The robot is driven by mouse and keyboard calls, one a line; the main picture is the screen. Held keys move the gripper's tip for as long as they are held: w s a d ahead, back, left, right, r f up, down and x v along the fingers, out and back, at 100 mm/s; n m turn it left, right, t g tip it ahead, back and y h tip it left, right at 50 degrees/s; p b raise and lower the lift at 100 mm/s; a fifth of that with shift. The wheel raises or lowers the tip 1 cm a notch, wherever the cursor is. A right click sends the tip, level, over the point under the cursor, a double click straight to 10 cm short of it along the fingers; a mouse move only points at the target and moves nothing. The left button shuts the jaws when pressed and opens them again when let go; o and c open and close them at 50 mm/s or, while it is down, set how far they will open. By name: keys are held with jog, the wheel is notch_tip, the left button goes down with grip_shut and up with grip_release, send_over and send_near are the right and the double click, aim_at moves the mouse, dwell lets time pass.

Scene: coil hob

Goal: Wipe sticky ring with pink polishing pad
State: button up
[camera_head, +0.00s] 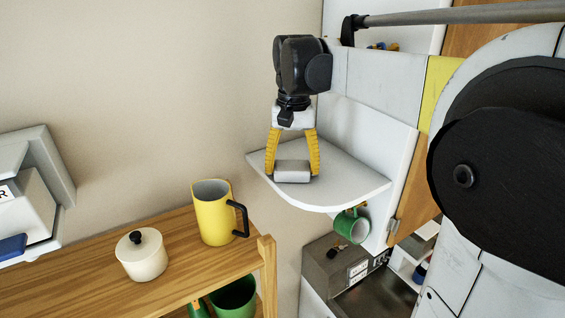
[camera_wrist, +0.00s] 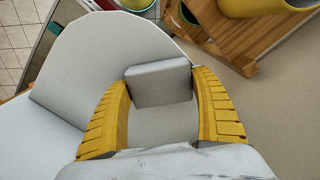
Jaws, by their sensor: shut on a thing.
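My gripper (camera_head: 294,168) points down over a pale rounded shelf (camera_head: 345,188). Its yellow fingers are shut on a light grey block (camera_head: 292,177), one finger on each side. The block also shows between the fingers in the wrist view (camera_wrist: 160,84). It sits at or just above the shelf surface; I cannot tell whether it touches. The block looks grey, and I see no pink pad in either view. I see no sticky ring; the shelf under the block and fingers is hidden. The bare shelf shows in the wrist view (camera_wrist: 100,65).
A green mug (camera_head: 352,226) hangs under the shelf. A wall stands close behind. At lower left, a wooden rack (camera_head: 190,280) holds a yellow mug (camera_head: 213,215) and a lidded cream pot (camera_head: 141,258). A grey appliance (camera_head: 338,268) stands below right. The shelf's right part is clear.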

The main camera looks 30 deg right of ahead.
jog(key=shift+r+p, duration=2)
jog(key=shift+r, duration=1)
jog(key=shift+r+p, duration=1.05)
jog(key=shift+r, duration=0.5)
